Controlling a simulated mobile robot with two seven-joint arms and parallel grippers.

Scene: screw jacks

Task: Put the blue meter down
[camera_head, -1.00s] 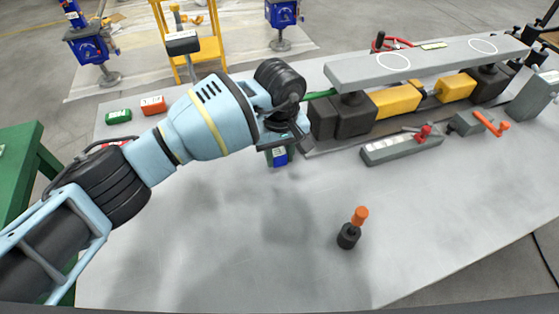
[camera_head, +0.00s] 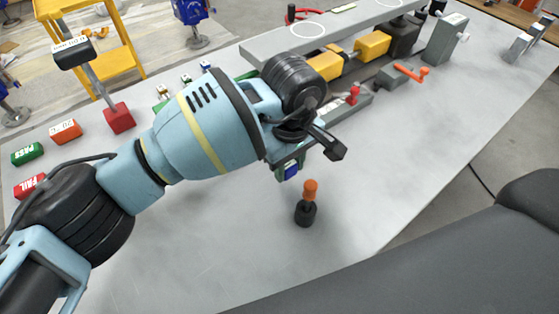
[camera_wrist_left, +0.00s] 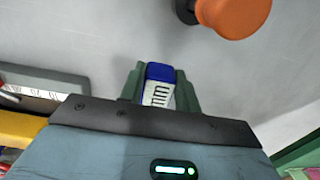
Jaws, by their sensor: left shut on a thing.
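The blue meter (camera_head: 291,173) is a small block with a blue top. It also shows in the left wrist view (camera_wrist_left: 159,86), with its blue end and a white face with dark marks. My left gripper (camera_head: 289,163) is shut on it, with a green finger on either side (camera_wrist_left: 160,92). The gripper and meter are over the grey tabletop (camera_head: 225,245), just behind the black and orange tool. I cannot tell whether the meter touches the table. My right gripper is not in view.
An upright black tool with an orange top (camera_head: 306,205) stands close in front of the meter. The long jack fixture with yellow parts (camera_head: 372,46) lies behind. Green (camera_head: 27,153), orange (camera_head: 65,131) and red (camera_head: 30,186) labelled blocks are at left. The front tabletop is clear.

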